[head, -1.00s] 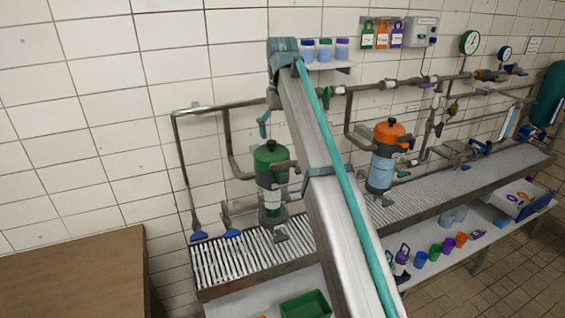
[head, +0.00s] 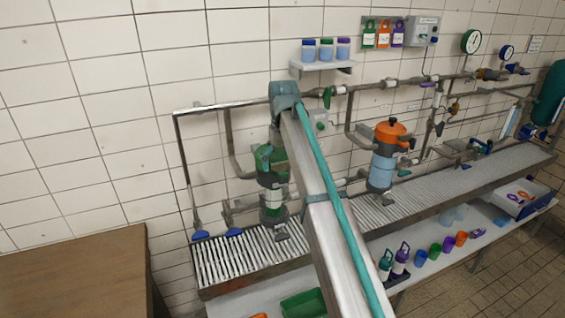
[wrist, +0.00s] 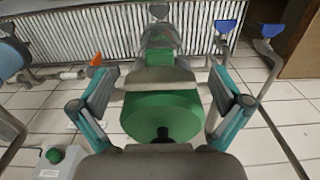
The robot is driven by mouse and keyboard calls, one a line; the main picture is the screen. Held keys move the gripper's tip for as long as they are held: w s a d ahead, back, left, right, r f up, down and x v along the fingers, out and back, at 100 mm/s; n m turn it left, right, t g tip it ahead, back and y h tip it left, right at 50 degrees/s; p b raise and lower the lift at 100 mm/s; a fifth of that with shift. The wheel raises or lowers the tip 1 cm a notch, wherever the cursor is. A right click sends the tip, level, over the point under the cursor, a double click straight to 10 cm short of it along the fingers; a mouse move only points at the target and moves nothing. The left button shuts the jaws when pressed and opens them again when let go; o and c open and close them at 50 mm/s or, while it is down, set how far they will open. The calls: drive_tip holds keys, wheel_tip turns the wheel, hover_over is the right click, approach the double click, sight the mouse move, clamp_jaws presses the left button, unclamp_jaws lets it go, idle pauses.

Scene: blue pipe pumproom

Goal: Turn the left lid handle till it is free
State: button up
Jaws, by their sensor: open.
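The left filter housing (head: 273,197) has a green lid (head: 263,162), partly hidden behind my gripper (head: 274,148) in the head view. In the wrist view the green lid (wrist: 160,112) fills the middle, with a black knob (wrist: 163,136) on top. A grey-brown bar (wrist: 158,79) sticks out at the lid's side. My gripper (wrist: 163,78) is open, one finger on each side of the lid and bar. Gaps show between the fingers and the lid; whether a fingertip touches the bar, I cannot tell.
An orange-lidded housing (head: 384,160) stands to the right on the slatted drain bench (head: 330,212). Pipes (head: 230,150) run close behind the left housing. A brown table (head: 75,275) is at left.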

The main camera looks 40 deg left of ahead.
sight(283, 162)
drive_tip(key=c, duration=1.2)
drive_tip(key=shift+o, duration=0.2)
drive_tip(key=shift+w+n, duration=0.1)
drive_tip(key=shift+n, duration=2.3)
drive_tip(key=o, duration=1.2)
drive_tip(key=shift+c, duration=0.2)
wheel_tip(283, 162, up, 12)
